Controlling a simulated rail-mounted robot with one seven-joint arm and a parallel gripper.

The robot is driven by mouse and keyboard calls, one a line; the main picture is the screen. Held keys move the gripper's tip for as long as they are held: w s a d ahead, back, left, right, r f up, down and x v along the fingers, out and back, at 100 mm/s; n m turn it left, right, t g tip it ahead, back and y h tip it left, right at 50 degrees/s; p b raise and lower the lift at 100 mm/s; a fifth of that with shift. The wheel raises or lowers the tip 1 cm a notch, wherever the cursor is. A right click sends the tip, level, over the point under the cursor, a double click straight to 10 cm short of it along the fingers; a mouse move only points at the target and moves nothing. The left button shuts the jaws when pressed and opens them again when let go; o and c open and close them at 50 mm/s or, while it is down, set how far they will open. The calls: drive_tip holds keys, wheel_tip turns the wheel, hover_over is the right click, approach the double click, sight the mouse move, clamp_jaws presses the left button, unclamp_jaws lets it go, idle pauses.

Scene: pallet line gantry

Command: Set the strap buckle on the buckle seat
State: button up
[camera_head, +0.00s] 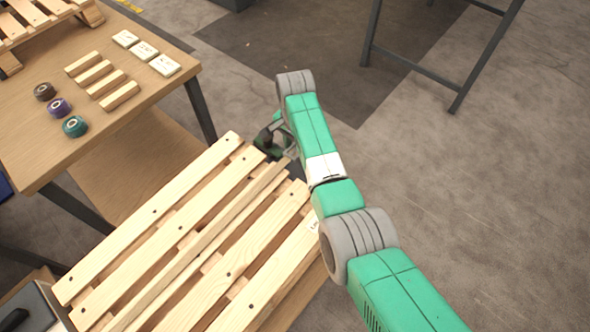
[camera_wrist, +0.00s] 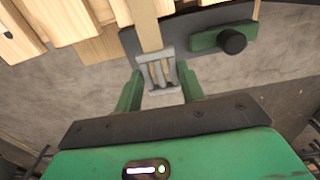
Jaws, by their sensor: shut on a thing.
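The grey metal strap buckle (camera_wrist: 158,72) is between the two green fingers of my gripper (camera_wrist: 160,90) in the wrist view; the gripper is shut on it. A tan strap (camera_wrist: 148,30) runs from the buckle toward the pallet. The buckle is close to a dark plate (camera_wrist: 188,28) at the pallet's edge, which carries a green block with a black knob (camera_wrist: 232,41). I cannot tell which part is the buckle seat, or whether the buckle touches the plate. In the head view my arm mostly hides the buckle.
The slatted wooden pallet (camera_head: 170,225) fills the lower left, with the strap (camera_head: 205,238) lying along it. A wooden table (camera_head: 40,140) holds tape rolls (camera_head: 59,107), wood blocks (camera_head: 95,71) and white-topped blocks (camera_head: 145,50). Open floor lies to the right; a dark metal frame (camera_head: 415,65) stands behind.

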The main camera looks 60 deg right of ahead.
sight(295, 170)
wheel_tip(295, 170, down, 9)
drive_tip(key=b, duration=0.4)
drive_tip(key=shift+b, duration=0.3)
drive_tip(key=o, duration=1.1)
wheel_tip(295, 170, up, 12)
drive_tip(key=p, duration=0.7)
drive_tip(key=shift+r, duration=0.2)
